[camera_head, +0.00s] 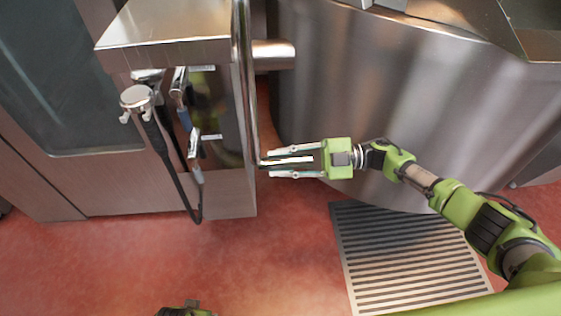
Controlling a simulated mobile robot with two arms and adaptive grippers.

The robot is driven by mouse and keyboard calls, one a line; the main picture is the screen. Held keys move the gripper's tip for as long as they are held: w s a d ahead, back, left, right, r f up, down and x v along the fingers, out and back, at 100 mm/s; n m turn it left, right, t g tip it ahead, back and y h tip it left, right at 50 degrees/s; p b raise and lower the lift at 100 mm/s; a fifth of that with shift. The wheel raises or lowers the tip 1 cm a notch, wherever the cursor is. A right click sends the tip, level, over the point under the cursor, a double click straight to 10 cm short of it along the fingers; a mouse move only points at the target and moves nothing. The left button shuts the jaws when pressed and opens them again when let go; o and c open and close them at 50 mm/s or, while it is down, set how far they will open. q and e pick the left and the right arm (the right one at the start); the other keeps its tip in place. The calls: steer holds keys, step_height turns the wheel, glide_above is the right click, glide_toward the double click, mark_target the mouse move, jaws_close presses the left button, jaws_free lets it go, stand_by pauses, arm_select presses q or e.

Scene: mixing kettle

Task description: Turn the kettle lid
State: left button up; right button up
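The mixing kettle (385,105) is a large rounded steel vessel behind my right arm. I cannot clearly make out its lid; steel edges show at the top right. A bent steel bar (246,90) runs down along the side of the steel housing left of the kettle. My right gripper (264,162) reaches left in front of the kettle, with its fingers spread apart. The fingertips are close to the lower part of the bar; I cannot tell whether they touch it. A small green and black part of my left arm shows at the bottom edge; its gripper fingers are not visible.
The steel housing (170,52) carries a hanging hose (172,170) with a round metal head (136,97). A floor grate (410,262) lies below my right arm. The red floor (270,260) is open at the lower middle. A short steel pipe (273,54) sticks out toward the kettle.

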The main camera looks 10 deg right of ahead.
steer(key=o, duration=0.4)
steer(key=shift+w+d+r, duration=0.1)
steer(key=shift+w, duration=0.05)
step_height(320, 180, up, 10)
jaws_close()
stand_by(0.4)
